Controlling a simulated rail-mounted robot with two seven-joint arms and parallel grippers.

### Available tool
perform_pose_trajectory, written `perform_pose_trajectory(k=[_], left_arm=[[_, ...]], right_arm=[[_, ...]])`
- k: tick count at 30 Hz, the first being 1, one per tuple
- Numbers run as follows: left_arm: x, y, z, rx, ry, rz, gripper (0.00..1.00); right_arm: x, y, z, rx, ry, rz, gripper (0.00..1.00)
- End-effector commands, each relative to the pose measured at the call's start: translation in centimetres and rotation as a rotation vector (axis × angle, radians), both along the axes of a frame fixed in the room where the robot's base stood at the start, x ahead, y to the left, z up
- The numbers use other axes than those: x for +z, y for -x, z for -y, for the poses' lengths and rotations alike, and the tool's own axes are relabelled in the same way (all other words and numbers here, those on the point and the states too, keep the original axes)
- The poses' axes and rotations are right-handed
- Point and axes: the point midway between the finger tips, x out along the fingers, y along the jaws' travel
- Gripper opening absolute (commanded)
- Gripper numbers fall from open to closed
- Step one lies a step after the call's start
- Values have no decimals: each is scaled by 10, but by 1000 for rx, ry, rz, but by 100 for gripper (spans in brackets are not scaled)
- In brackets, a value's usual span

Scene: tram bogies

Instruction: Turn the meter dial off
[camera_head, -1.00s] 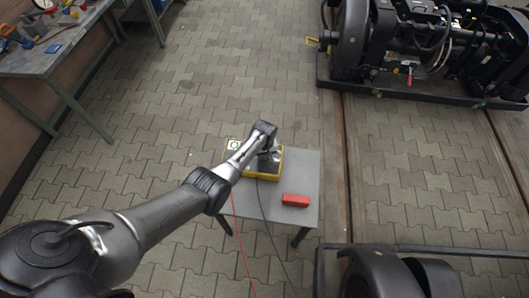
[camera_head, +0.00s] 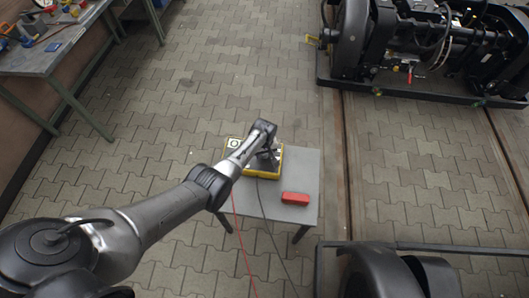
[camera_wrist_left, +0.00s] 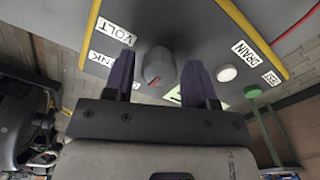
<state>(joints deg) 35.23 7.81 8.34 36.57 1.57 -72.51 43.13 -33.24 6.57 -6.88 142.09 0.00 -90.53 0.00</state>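The yellow-edged meter box (camera_head: 262,174) stands on a small grey table. In the left wrist view its dark grey panel (camera_wrist_left: 185,25) carries white labels, including VOLT and DRAIN. The dial, a grey knob (camera_wrist_left: 158,66), stands out from the panel. My left gripper (camera_wrist_left: 158,84) is open, with one purple finger on each side of the knob and a visible gap to each. Contact with the knob does not show. In the head view my left gripper (camera_head: 275,158) is over the meter, and my arm hides part of it. My right gripper is not in view.
A red box (camera_head: 295,198) lies on the grey table (camera_head: 302,168). Red and black cables hang from the meter. A pale round button (camera_wrist_left: 227,73) sits right of the dial. A workbench (camera_head: 45,55) is at upper left, and a bogie (camera_head: 430,50) at upper right.

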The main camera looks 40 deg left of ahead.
Motion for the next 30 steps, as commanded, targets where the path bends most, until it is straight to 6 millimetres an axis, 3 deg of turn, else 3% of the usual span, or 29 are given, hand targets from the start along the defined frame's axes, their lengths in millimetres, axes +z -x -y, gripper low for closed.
perform_pose_trajectory(k=[9,13,21,30], left_arm=[[1,0,0,-1,0,0,59],[12,-1,0,-1,0,3,59],[63,0,0,-1,0,3,59],[114,0,0,-1,0,1,59]], right_arm=[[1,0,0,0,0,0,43],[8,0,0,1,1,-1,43],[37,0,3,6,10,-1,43],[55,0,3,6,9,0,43]])
